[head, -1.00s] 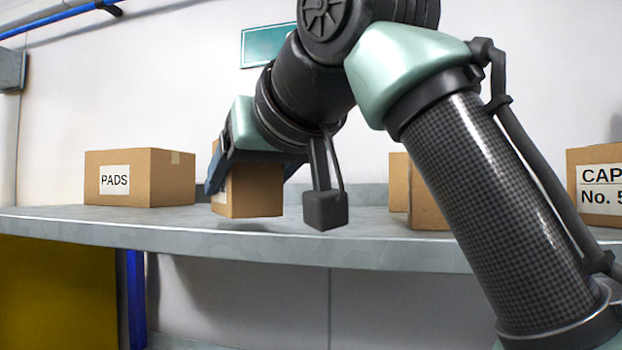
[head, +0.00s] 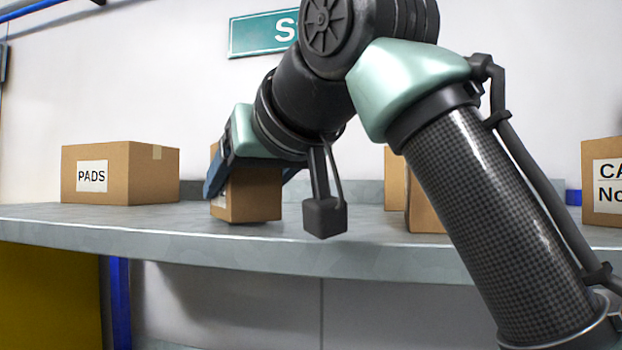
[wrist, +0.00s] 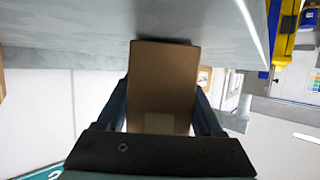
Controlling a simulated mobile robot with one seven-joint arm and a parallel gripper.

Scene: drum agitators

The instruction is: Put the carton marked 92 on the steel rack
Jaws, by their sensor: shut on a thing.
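My gripper (head: 250,178) is shut on a brown carton (head: 252,202), with a blue-grey finger on each side. The carton is upright, low over a grey metal shelf (head: 150,228) or touching it; I cannot tell which. Only a sliver of a white label shows at its left face, and its number is not readable. In the wrist view the carton (wrist: 165,75) fills the space between the fingers, with the shelf surface (wrist: 80,35) beyond it. I cannot tell for sure that this shelf is the steel rack.
A carton marked PADS (head: 120,175) stands to the left on the shelf. Partly hidden cartons (head: 422,205) stand behind my arm, and a labelled carton (head: 603,180) stands at far right. A green sign (head: 262,35) hangs on the wall. Shelf is clear between PADS and my carton.

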